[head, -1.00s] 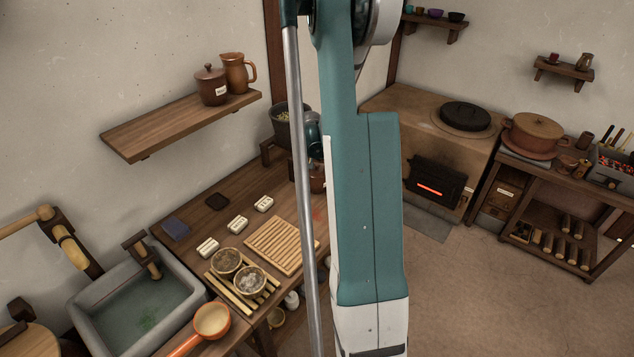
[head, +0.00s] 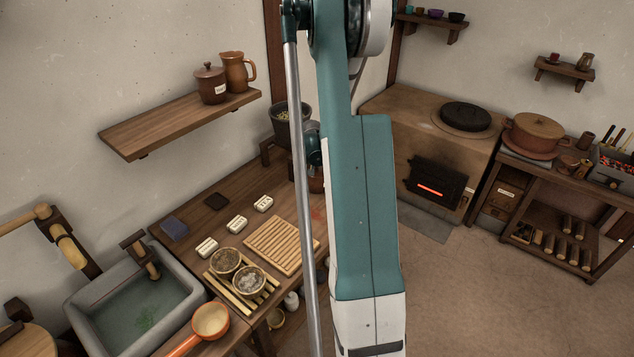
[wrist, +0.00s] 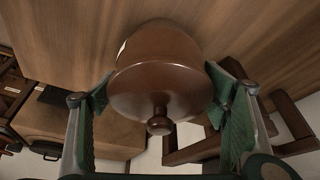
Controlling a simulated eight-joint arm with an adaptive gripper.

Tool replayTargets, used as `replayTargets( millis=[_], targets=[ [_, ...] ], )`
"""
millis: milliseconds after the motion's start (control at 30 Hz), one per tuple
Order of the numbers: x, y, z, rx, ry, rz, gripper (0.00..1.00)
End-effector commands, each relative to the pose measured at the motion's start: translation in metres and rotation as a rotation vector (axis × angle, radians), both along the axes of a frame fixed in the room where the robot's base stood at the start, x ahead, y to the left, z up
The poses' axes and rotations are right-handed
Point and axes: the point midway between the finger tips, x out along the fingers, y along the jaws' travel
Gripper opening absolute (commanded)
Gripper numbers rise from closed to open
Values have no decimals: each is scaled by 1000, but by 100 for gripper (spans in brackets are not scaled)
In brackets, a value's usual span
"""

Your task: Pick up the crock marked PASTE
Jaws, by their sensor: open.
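A brown lidded crock (wrist: 160,65) with a round lid knob stands on a wooden surface in the wrist view. A sliver of pale label shows at its left edge, but its text cannot be read. My gripper (wrist: 163,88) is open, with one green finger on each side of the crock; whether either touches it I cannot tell. In the head view a reddish-brown crock (head: 317,185) on the wooden counter is mostly hidden behind my arm, and my fingertips are hidden there. Another brown lidded crock (head: 210,84), with a small unreadable label, stands on the wall shelf.
A jug (head: 237,72) stands on the shelf (head: 150,130). A dark pot (head: 285,118) is close to my wrist. The counter holds a slatted board (head: 283,243), bowls and small white blocks. A stone sink (head: 90,325) is at left, a stove (head: 400,125) at right.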

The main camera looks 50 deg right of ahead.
Motion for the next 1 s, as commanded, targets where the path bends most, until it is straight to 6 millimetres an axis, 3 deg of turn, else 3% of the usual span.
replayTargets(
  millis=[400,733,1000],
  targets=[
    [0,0,0,0,0,0,73],
    [0,0,0,0,0,0,31],
    [0,0,1,0,0,0,30]
  ],
)
